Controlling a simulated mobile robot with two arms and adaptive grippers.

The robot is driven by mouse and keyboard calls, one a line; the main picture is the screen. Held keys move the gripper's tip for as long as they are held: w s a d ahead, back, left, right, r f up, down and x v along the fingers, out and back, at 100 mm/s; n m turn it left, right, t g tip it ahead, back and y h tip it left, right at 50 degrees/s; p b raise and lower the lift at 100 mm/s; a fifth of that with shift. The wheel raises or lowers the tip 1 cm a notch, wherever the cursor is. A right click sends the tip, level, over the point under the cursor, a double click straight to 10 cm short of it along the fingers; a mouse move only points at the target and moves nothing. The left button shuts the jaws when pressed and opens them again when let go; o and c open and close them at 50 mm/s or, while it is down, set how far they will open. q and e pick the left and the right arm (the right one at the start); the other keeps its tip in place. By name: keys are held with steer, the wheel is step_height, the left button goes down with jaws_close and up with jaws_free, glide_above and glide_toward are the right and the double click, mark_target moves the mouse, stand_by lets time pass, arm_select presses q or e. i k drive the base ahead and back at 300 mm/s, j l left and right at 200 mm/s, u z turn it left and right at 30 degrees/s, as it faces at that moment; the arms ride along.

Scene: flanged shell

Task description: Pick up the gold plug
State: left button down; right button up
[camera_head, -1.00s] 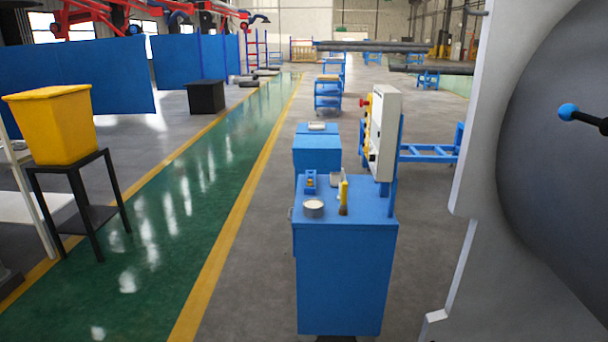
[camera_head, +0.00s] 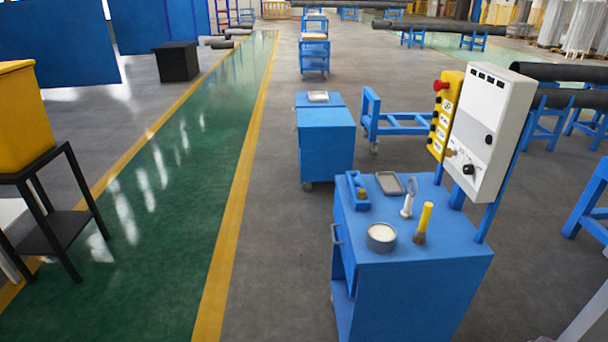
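A small gold piece (camera_head: 362,194), which looks like the gold plug, sits at a small blue fixture (camera_head: 353,184) on the back left of the blue cart's top (camera_head: 455,243). It is too small to tell whether it is in the fixture or against it. Neither of my grippers is in view.
The cart top also holds a round tin (camera_head: 381,237), a yellow-handled brush (camera_head: 424,223), a grey tray (camera_head: 389,183) and a pale handled tool (camera_head: 409,197). A control box (camera_head: 487,130) rises at the cart's right. Grey floor left of the cart is clear.

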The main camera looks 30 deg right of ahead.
mark_target(362, 193)
steer(key=i+j+z, duration=0.1)
steer(key=i+z, duration=0.15)
steer(key=i, duration=0.3)
steer(key=i+j+z, duration=0.3)
steer(key=i, duration=0.2)
steer(key=i+j+z, duration=0.25)
steer(key=i, duration=0.3)
